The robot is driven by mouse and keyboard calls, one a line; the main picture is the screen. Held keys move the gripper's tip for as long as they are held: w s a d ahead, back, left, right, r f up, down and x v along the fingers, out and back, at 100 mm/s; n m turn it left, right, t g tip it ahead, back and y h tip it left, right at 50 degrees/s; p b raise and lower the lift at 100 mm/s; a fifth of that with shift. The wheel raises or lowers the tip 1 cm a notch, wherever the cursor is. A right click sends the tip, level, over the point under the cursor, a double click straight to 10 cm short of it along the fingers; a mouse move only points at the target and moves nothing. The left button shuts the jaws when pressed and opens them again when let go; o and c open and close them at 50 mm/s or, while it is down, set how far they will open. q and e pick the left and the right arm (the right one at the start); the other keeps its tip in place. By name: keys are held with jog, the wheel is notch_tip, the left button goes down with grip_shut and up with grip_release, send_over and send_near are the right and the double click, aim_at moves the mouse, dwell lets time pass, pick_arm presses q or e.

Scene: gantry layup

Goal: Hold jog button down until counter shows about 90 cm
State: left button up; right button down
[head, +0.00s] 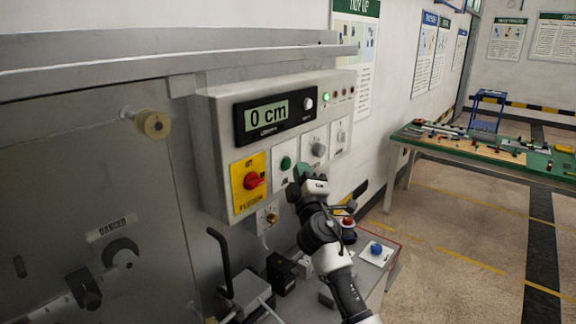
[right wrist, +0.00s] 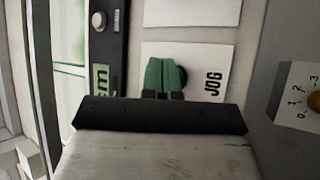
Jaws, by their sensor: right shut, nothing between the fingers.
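The counter (head: 266,114) on the grey control box reads 0 cm. The green jog button (head: 286,163) sits on a white plate below it. In the right wrist view, the plate's JOG label (right wrist: 213,84) shows, and the dark edge of the button (right wrist: 183,76) peeks out behind my fingers. My right gripper (head: 302,171) has green fingertips, shut and empty, just right of and in front of the button; they also show in the right wrist view (right wrist: 164,76). I cannot tell whether they touch it. My left gripper is not in view.
A red knob (head: 254,180) on a yellow plate is left of the button, and a grey knob (head: 319,150) is to the right. A small dial (head: 268,217) sits below. A black handle (head: 222,256) stands up at the lower left. A green-topped table (head: 480,150) is farther right.

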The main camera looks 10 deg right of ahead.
pick_arm(q)
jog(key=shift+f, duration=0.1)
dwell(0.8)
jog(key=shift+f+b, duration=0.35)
jog(key=shift+b, duration=0.1)
